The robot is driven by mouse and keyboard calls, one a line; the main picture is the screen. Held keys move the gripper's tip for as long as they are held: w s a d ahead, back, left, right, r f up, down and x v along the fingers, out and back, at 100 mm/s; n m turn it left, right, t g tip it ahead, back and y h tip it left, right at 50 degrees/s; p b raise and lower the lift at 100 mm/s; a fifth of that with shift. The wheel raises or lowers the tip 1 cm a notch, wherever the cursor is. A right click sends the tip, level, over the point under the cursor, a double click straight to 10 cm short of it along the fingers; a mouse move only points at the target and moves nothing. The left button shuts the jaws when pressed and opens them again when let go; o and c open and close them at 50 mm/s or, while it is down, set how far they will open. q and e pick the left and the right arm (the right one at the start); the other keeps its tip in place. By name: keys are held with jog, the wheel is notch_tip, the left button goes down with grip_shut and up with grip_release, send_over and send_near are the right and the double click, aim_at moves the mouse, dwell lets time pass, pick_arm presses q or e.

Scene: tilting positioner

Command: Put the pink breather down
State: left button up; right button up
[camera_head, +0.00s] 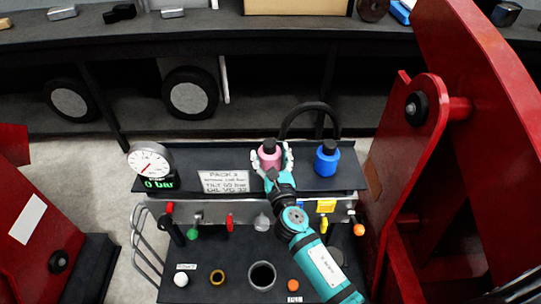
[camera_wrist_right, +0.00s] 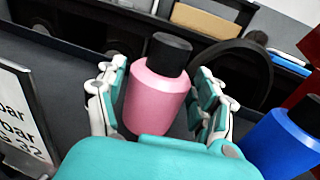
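The pink breather (camera_head: 270,157) is a pink bottle with a black cap, upright over the dark top shelf of the bench. It also shows in the right wrist view (camera_wrist_right: 157,97). My right gripper (camera_head: 271,158) has one finger on each side of it, close against its body, and looks shut on it. In the right wrist view the fingers (camera_wrist_right: 160,100) flank the bottle, and the palm hides its lower end. I cannot tell whether its base touches the shelf. My left gripper is not in view.
A blue bottle (camera_head: 327,160) stands close to the right on the shelf (camera_head: 225,155). A black hose (camera_head: 310,107) arches behind. A gauge (camera_head: 150,161) and a label plate (camera_head: 223,182) are left. Red machine parts (camera_head: 470,110) rise at the right.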

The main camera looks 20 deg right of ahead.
jog(key=shift+o, duration=0.8)
jog(key=shift+r, duration=0.1)
jog(key=shift+r, duration=0.15)
jog(key=s+a+b, duration=0.1)
jog(key=s, duration=1.1)
jog(key=shift+b, duration=0.35)
